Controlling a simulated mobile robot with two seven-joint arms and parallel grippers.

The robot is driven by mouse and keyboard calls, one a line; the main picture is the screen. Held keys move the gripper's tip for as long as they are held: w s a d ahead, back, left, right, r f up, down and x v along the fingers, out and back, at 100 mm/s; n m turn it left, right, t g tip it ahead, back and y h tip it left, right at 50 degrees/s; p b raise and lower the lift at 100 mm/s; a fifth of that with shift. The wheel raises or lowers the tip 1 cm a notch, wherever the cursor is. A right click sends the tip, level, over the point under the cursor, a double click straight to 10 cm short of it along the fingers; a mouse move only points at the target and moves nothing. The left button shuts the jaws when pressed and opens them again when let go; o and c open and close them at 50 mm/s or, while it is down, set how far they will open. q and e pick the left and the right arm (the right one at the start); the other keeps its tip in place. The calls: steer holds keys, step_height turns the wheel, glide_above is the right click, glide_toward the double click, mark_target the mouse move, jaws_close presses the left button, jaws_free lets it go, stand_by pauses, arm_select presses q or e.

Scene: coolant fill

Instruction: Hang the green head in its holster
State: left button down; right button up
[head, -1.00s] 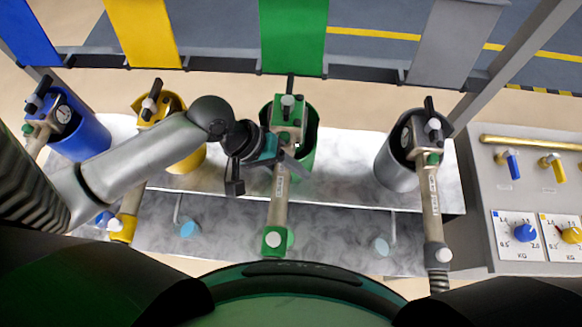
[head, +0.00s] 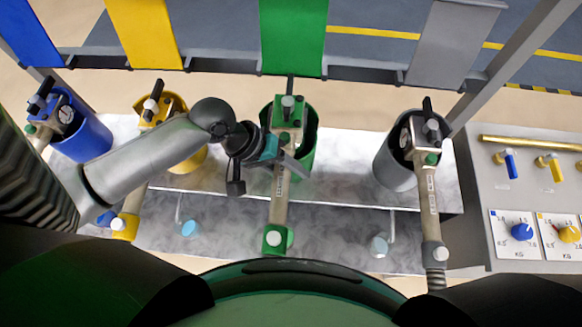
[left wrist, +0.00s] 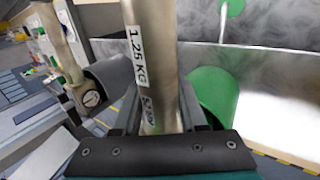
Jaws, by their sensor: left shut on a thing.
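My left gripper (head: 284,163) is shut on the tube just below the top. In the left wrist view the tube (left wrist: 152,60), labelled 1.25 KG, runs between the fingers, and the green holster (left wrist: 213,92) shows beside it on the right. My right gripper is out of view.
Blue (head: 86,140), yellow (head: 188,158) and grey (head: 392,168) holsters stand along the same metal rack, each with its own head. A control panel (head: 530,200) with knobs and valves is at the right. Coloured panels hang behind. Vapour covers the bench.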

arm_select(q)
steer(key=shift+p, duration=0.45)
stand_by(0.6)
steer(key=shift+f+b, duration=0.85)
steer(key=shift+f, duration=1.05)
steer(key=shift+c, duration=1.9)
jaws_free()
steer(key=v, duration=1.5)
steer(key=shift+r, duration=0.2)
